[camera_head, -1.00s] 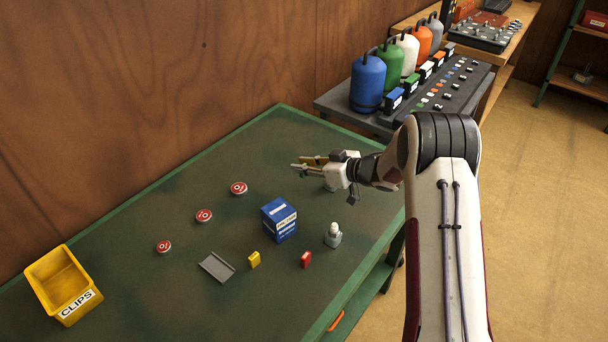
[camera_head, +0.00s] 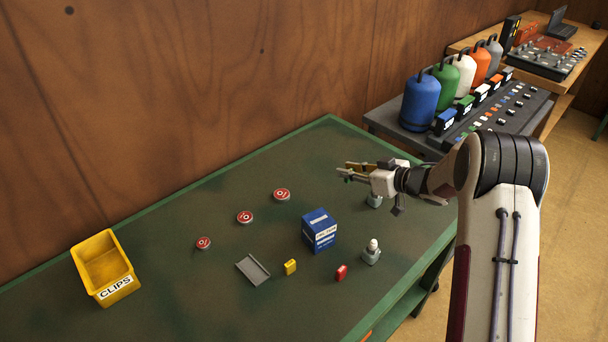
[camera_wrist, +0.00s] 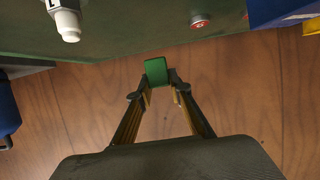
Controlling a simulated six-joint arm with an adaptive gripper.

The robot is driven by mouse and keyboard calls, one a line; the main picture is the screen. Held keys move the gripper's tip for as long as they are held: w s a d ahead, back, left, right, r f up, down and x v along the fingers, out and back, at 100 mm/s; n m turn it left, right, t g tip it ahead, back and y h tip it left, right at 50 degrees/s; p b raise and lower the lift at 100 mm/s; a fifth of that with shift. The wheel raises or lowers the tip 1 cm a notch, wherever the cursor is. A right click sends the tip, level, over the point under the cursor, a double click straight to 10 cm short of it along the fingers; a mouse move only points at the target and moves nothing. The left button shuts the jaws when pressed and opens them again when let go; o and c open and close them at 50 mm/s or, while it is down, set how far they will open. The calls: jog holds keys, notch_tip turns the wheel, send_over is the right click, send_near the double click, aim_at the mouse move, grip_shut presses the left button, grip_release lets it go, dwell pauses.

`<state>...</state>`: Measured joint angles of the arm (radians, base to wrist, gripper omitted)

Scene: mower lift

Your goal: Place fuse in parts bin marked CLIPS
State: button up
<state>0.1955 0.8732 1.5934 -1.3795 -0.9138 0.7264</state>
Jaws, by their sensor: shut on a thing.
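My gripper (camera_head: 350,172) is above the far right part of the green table. In the wrist view my gripper (camera_wrist: 158,93) is shut on a small green fuse (camera_wrist: 156,70), which sits between the fingertips. The fuse cannot be made out in the head view. The yellow parts bin (camera_head: 104,266), with a white CLIPS label (camera_head: 116,287), stands at the far left of the table, well apart from my gripper. Its visible inside looks empty. A yellow fuse-like piece (camera_head: 290,267) and a red one (camera_head: 341,272) are on the table.
Between gripper and bin are a blue box (camera_head: 320,231), red discs (camera_head: 245,217) and a flat grey tray (camera_head: 253,269). A white-topped fitting (camera_head: 372,252) stands right of the box. A wooden wall (camera_head: 180,90) rises behind. Gas bottles (camera_head: 420,103) stand at upper right.

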jog(key=shift+a, duration=0.1)
jog(key=s+a+r+n+g+y, duration=0.1)
jog(key=s+a+n+g, duration=0.15)
jog(key=a, duration=0.75)
jog(key=s+a+r+n+g+y, duration=0.15)
jog(key=s+a, duration=0.25)
jog(key=a, duration=0.7)
jog(key=s+a+r+n+g+y, duration=0.1)
jog(key=s+a+r, duration=0.15)
jog(key=a, duration=0.75)
jog(key=s+a+r+n+g, duration=0.2)
jog(key=s+a, duration=0.8)
jog(key=a, duration=0.2)
jog(key=s+a+r+n+g, duration=0.1)
jog(key=s+a+r+g, duration=0.1)
jog(key=s+a, duration=0.9)
jog(key=shift+s+a+n, duration=0.2)
jog(key=shift+a+n, duration=0.2)
jog(key=shift+a, duration=0.45)
notch_tip(320, 180, down, 6)
jog(key=shift+f, duration=0.15)
